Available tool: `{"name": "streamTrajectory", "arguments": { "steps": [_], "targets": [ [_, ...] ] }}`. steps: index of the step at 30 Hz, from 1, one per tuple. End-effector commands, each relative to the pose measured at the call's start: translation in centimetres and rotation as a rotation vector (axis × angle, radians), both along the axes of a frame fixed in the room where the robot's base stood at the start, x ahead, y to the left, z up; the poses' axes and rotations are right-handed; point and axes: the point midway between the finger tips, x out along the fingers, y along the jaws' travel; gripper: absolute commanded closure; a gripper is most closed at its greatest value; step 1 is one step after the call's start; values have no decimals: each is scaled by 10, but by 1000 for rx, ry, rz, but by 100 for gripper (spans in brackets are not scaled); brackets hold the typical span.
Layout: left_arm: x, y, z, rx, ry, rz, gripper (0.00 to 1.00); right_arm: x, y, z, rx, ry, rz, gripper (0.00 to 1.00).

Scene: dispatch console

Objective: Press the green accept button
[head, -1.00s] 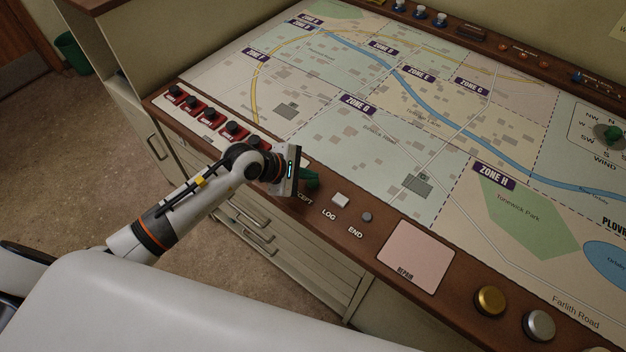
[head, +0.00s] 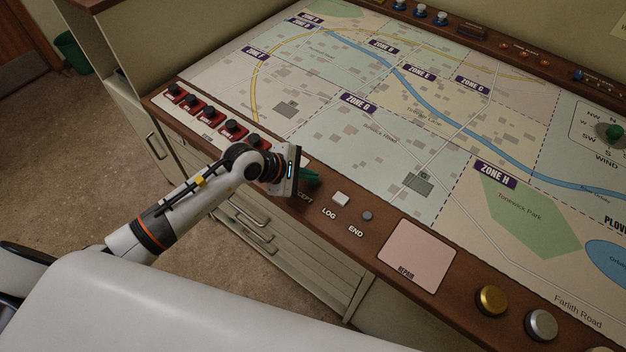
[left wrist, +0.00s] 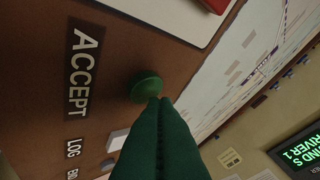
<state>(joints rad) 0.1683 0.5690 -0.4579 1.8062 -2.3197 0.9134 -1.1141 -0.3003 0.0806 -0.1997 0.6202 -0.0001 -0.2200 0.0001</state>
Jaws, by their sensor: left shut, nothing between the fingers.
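The green accept button (left wrist: 146,84) is a round dome on the brown console edge, beside the ACCEPT label (left wrist: 84,72), in the left wrist view. In the head view my left gripper hides it, and only the end of its label shows. My left gripper (left wrist: 160,101) is shut and empty, its green fingers together. Its tips overlap the button's rim in the left wrist view; I cannot tell whether they touch it. In the head view my left gripper (head: 314,177) is low over the console's front strip. My right gripper is not in view.
The white LOG button (head: 340,198) and grey END button (head: 367,215) lie just right of the gripper. A row of black knobs on red bases (head: 212,111) is to its left. A pink REPAIR pad (head: 417,256) is farther right. The map (head: 420,130) lies flat behind.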

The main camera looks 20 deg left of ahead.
Motion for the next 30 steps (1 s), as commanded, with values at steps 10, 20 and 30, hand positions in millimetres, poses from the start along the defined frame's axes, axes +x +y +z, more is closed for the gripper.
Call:
{"name": "streamTrajectory", "arguments": {
  "steps": [10, 20, 30],
  "targets": [
    [0, 0, -2, 0, 0, 0, 100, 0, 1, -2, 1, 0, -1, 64],
    [0, 0, -5, 0, 0, 0, 100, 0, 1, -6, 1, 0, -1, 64],
    [0, 0, -9, 0, 0, 0, 100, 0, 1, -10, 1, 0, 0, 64]
  ]
}}
